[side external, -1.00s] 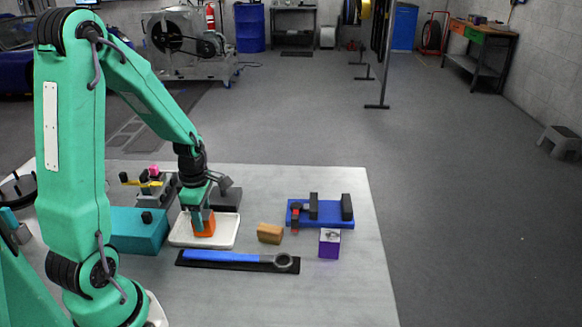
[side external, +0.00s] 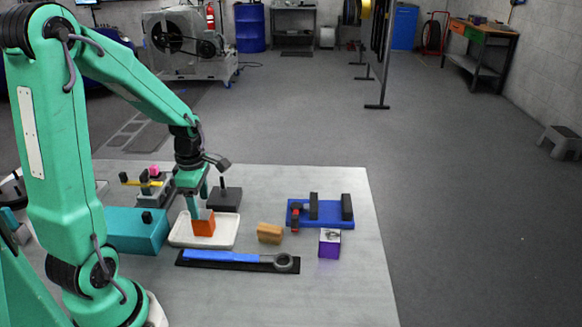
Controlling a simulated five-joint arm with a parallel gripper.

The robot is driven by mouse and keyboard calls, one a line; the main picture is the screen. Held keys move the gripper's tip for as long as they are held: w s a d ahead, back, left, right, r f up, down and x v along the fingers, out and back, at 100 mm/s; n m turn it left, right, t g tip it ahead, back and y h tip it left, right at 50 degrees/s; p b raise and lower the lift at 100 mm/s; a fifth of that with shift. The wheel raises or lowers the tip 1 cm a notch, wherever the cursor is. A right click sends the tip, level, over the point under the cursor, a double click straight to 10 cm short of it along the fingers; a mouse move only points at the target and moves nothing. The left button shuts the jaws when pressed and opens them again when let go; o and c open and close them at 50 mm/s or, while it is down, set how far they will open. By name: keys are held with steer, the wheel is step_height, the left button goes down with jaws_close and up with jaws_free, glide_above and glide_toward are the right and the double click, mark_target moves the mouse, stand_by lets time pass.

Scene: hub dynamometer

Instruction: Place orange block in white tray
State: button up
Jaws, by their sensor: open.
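The orange block (side external: 203,224) sits in the white tray (side external: 222,241) on the grey table. My gripper (side external: 199,206) is open just above and behind the block, to its upper left in the picture. One finger comes down close to the block's top left edge. I cannot tell whether that finger still touches the block.
A teal box (side external: 138,232) stands left of the tray. A blue wrench (side external: 235,256) on a black mat lies in front. A tan wooden block (side external: 270,233), a purple box (side external: 329,244) and a blue fixture (side external: 321,212) stand to the right. A dark post base (side external: 225,199) stands behind.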

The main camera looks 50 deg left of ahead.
mark_target(203, 215)
step_height(203, 215, up, 8)
steer(key=shift+f, duration=0.25)
stand_by(0.6)
steer(key=s+d+r+m+t, duration=0.2)
steer(key=d+r+m, duration=0.2)
steer(key=m, duration=0.9)
steer(key=s+d+r+m+t, duration=0.3)
steer(key=d+r+m, duration=0.1)
steer(key=d+m, duration=0.7)
steer(key=m, duration=0.3)
steer(key=shift+d+r+t, duration=0.3)
steer(key=shift+r, duration=0.1)
steer(key=shift+s, duration=0.1)
